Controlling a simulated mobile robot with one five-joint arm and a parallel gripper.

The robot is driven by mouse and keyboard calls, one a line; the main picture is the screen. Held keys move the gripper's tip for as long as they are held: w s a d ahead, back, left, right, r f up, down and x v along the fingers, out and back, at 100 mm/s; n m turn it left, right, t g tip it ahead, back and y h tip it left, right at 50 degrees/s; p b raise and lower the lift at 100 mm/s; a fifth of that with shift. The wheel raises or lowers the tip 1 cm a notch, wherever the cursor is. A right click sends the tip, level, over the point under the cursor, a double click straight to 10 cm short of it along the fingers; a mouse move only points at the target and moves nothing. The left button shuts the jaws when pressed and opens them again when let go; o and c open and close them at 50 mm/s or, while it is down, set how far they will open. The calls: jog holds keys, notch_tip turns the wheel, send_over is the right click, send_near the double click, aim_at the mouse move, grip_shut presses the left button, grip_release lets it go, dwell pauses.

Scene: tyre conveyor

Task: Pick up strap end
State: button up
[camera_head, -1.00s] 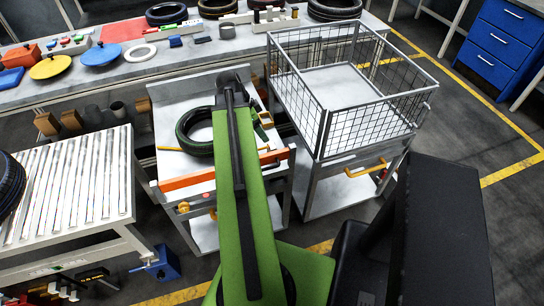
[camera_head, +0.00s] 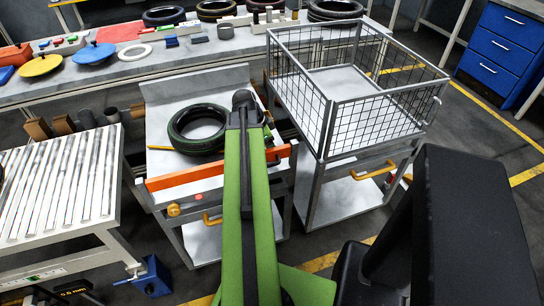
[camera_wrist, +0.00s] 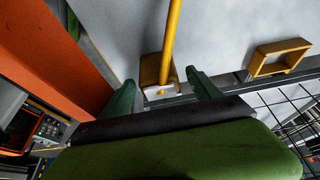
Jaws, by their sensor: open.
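A thin yellow strap or rod (camera_wrist: 172,38) runs down from the top of the wrist view and ends in a yellow-brown block with a small pale plate, which looks like the strap end (camera_wrist: 150,68). My gripper (camera_wrist: 160,76) is open, with one green finger on each side of this end in the picture. I cannot tell whether the end lies at fingertip depth or beyond. In the head view a yellow strip (camera_head: 160,148) lies on the grey work stand (camera_head: 205,88) behind the orange bar (camera_head: 170,180). My arm hides part of the stand there.
A black tyre (camera_head: 198,143) lies on the stand, left of my arm. A wire basket cart (camera_head: 325,135) stands close on the right. A roller conveyor (camera_head: 60,180) is at the left. The orange bar (camera_wrist: 65,60) and a yellow bracket (camera_wrist: 280,57) flank my gripper in the wrist view.

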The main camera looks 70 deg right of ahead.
jog(key=shift+r, duration=0.1)
jog(key=shift+c, duration=0.3)
jog(key=c, duration=1.5)
